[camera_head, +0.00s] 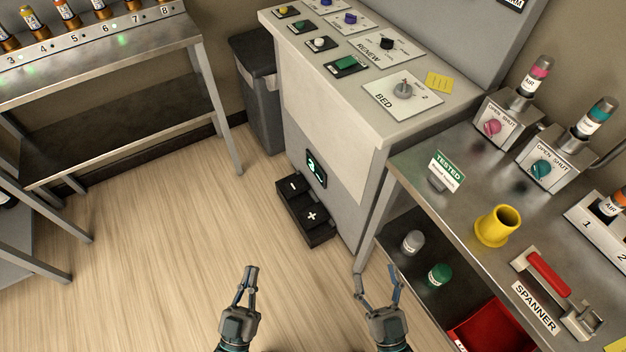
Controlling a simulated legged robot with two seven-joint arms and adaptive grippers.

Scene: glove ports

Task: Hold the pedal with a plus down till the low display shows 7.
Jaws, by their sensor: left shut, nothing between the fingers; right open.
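The pedal with a plus (311,216) is the nearer half of a black two-pedal block on the floor at the foot of the grey console. The pedal with a minus (292,187) is beside it, farther back. The low display (316,168) is on the console front just above the pedals and shows a green digit that looks like 3. My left gripper (250,272) is shut and empty, in front of the pedals and apart from them. My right gripper (377,273) is open and empty, near the right bench's edge. No foot of mine shows on either pedal.
The console (330,110) has buttons and a BED knob (403,90) on top. A dark bin (260,90) stands behind. The wooden floor (170,240) is clear at left.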

